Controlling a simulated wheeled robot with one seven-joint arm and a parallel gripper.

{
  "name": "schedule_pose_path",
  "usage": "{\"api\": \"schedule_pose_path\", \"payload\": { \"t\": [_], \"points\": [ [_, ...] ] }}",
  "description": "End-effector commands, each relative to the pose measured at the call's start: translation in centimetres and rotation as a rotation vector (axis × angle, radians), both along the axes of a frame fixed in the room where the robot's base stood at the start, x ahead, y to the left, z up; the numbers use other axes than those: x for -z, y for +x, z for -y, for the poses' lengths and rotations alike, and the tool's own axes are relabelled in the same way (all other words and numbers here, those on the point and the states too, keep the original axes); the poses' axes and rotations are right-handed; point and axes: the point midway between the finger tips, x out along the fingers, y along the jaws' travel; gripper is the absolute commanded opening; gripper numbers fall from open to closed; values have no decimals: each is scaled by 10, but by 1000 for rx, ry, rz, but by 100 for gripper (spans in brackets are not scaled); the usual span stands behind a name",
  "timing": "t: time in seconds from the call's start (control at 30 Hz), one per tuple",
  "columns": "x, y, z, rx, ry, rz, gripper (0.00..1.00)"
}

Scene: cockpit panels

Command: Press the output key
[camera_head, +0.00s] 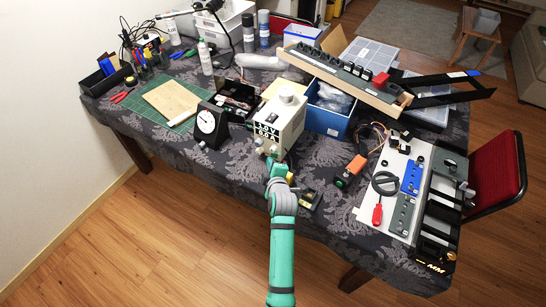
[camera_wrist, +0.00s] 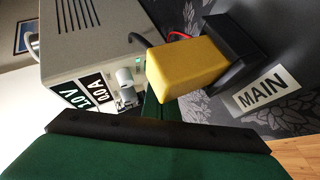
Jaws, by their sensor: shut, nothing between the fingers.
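The power supply (camera_head: 288,112) is a cream box on the table, with a front display reading about 1.0 V and 0.0 A (camera_head: 267,132). In the wrist view its body (camera_wrist: 85,38) fills the upper left, with the display (camera_wrist: 82,92) and pale knobs (camera_wrist: 125,78) on its front. A small green spot beside the knobs may be the output key; its lettering is too small to read. My gripper (camera_head: 276,163) is shut and empty, close in front of the lower front panel. It also shows in the wrist view (camera_wrist: 152,108). I cannot tell whether its tip touches the panel.
A yellow block on a dark base (camera_wrist: 188,66), beside a MAIN label (camera_wrist: 267,89), stands close to my gripper. A black dial gauge (camera_head: 207,125) stands left of the supply. A blue bin (camera_head: 328,122) is behind right, and an orange-ended device (camera_head: 350,172) lies right.

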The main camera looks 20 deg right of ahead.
Motion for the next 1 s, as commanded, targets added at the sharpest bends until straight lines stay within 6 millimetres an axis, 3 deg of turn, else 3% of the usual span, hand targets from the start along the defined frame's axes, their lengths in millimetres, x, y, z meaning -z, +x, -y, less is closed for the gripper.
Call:
{"api": "schedule_pose_path", "payload": {
  "t": [1.0],
  "points": [
    [0, 6, 7, 0, 0, 0, 0]
  ]
}}
